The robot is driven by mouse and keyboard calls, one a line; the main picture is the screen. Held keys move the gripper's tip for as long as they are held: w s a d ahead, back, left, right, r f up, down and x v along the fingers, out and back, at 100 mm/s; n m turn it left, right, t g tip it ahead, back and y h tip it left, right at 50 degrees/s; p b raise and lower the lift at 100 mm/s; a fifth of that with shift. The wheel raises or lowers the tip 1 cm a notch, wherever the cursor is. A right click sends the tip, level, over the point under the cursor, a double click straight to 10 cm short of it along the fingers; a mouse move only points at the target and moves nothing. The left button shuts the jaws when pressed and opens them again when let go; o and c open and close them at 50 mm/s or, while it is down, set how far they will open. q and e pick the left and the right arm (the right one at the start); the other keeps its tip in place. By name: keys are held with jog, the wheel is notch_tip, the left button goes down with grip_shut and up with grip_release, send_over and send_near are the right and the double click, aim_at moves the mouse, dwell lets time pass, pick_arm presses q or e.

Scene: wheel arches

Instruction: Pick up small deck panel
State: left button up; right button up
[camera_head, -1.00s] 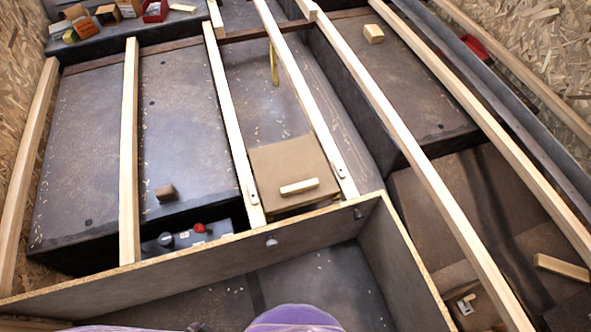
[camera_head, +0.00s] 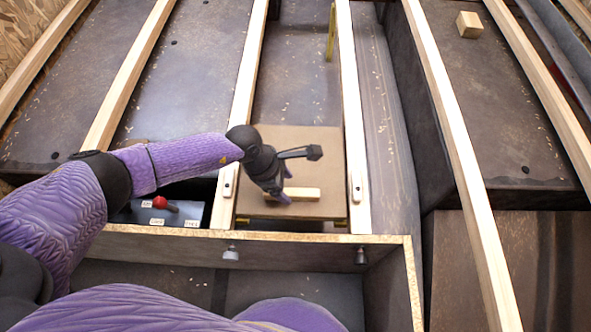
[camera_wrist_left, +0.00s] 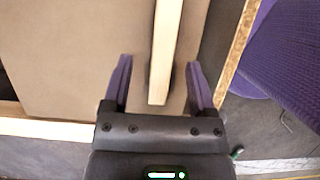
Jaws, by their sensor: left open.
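The small deck panel (camera_head: 315,143) is a flat brown board lying between two pale wooden beams in the head view. A short pale wooden bar (camera_head: 303,194) lies on top of it like a handle. My left gripper (camera_head: 299,174) is over the panel at the left part of this bar. In the left wrist view, the open fingers (camera_wrist_left: 158,66) stand on either side of the bar (camera_wrist_left: 165,50), with gaps to both sides. The panel (camera_wrist_left: 70,60) fills the area beyond them. I cannot tell how far the fingertips are above the panel. My right gripper is not in view.
Long pale beams (camera_head: 351,100) run away from me on both sides of the panel. A chipboard-edged wall (camera_head: 260,237) crosses in front of it. A dark box with a red knob (camera_head: 159,202) sits left of it. A wooden block (camera_head: 469,24) lies far right.

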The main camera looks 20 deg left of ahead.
aim_at(290, 192)
pick_arm(q)
jog(key=x, duration=0.1)
jog(key=b+x, duration=0.1)
jog(key=x, duration=0.1)
jog(key=shift+s+a+f, duration=0.1)
jog(key=shift+s+a, duration=0.1)
jog(key=shift+s, duration=0.1)
jog(key=shift+w+d+f+b, duration=0.1)
jog(key=shift+d+f+b, duration=0.1)
jog(key=shift+f+b, duration=0.2)
jog(key=shift+r, duration=0.35)
grip_shut()
jog(key=shift+w, duration=0.1)
